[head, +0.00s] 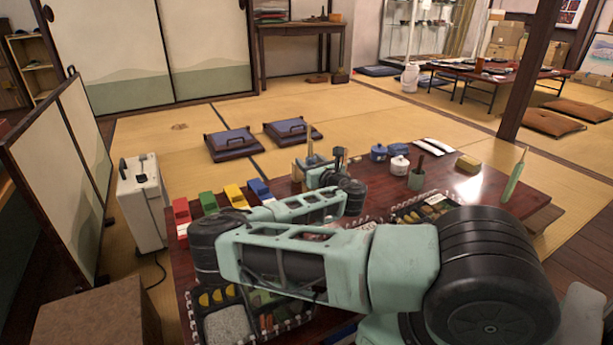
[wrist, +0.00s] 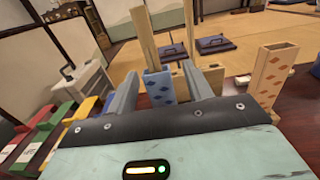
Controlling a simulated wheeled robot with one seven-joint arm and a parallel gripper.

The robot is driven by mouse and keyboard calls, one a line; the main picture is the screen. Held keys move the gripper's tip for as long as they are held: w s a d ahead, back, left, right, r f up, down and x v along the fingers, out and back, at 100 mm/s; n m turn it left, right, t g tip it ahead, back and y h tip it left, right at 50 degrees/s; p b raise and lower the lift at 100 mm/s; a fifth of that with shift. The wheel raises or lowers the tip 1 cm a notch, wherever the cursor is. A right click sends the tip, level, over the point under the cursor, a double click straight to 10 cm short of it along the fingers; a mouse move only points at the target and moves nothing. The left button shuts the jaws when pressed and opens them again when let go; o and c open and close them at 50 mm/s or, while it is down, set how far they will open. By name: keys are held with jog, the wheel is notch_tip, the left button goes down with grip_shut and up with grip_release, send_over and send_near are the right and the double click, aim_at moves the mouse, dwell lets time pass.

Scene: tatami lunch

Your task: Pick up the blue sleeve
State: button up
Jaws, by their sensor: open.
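The blue sleeve (wrist: 160,86) stands upright in the wrist view, a pale blue open-topped tube with a darker pattern. My gripper (wrist: 158,74) is open, with one finger on each side of the sleeve in that picture. I cannot tell whether either finger touches it. The lower part of the sleeve is hidden behind the gripper body. In the head view my gripper (head: 325,172) is over the far part of the low table, and my arm hides much there.
A blue pot (head: 378,152) and white pot (head: 399,165) stand right.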

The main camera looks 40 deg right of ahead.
grip_shut()
jog(key=shift+r, duration=0.1)
